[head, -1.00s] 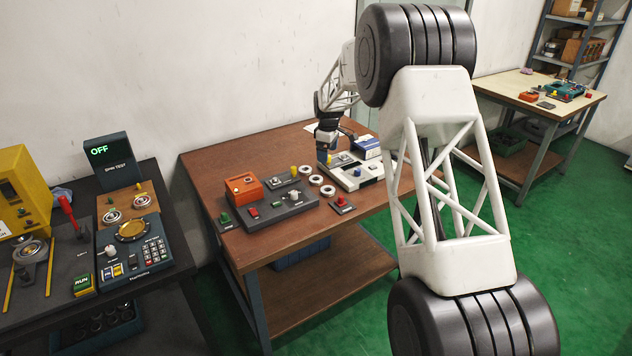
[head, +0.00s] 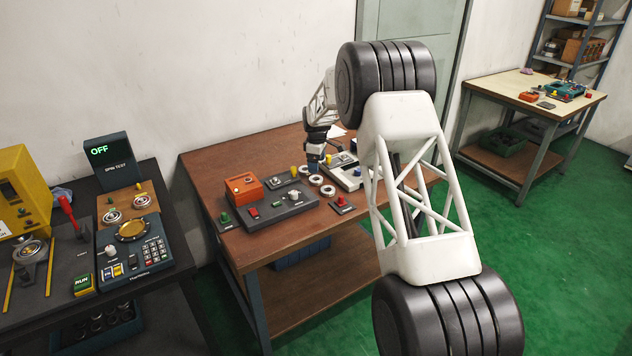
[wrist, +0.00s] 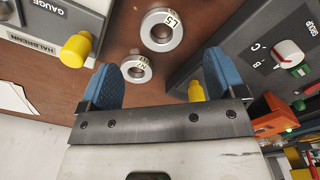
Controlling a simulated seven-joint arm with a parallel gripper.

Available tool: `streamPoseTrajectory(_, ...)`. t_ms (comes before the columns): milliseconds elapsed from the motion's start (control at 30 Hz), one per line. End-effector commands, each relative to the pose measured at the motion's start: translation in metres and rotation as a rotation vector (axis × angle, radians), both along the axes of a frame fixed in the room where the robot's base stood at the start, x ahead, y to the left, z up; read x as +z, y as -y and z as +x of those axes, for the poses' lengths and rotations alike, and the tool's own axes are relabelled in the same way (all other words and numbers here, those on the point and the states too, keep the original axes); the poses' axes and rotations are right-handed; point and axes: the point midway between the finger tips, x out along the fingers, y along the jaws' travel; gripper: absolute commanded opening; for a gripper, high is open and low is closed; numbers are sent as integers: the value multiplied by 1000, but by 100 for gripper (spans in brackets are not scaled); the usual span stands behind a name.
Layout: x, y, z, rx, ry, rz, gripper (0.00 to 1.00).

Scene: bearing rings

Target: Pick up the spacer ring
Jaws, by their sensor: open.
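My gripper (head: 316,165) is over the far part of the brown bench, above the rings. In the wrist view my gripper (wrist: 160,82) is open, with its two blue fingers spread and nothing held. A small pale ring (wrist: 136,69) lies flat between the fingertips in the picture, nearer the left finger. A larger ring marked L5 (wrist: 162,29) lies beyond it. In the head view rings lie in a row, among them a middle ring (head: 315,180) and a front ring (head: 328,191). The small ring's label is too small to read; I cannot tell which is the spacer ring.
A gauge box with a yellow knob (wrist: 75,47) stands left of the rings in the wrist view. A dark control panel (head: 280,206) with an orange box (head: 243,187) stands on the other side. Another yellow knob (wrist: 195,91) is close to the right finger.

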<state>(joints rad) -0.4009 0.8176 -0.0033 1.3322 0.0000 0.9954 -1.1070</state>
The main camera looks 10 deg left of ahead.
Motion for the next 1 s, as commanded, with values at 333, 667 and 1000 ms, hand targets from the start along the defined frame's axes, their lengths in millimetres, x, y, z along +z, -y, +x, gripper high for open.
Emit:
streamPoseTrajectory(333,-16,0,0,0,1,0,89)
streamPoseTrajectory(667,-21,0,0,0,0,0,89)
streamPoseTrajectory(1000,-55,2,-2,0,-1,-1,89)
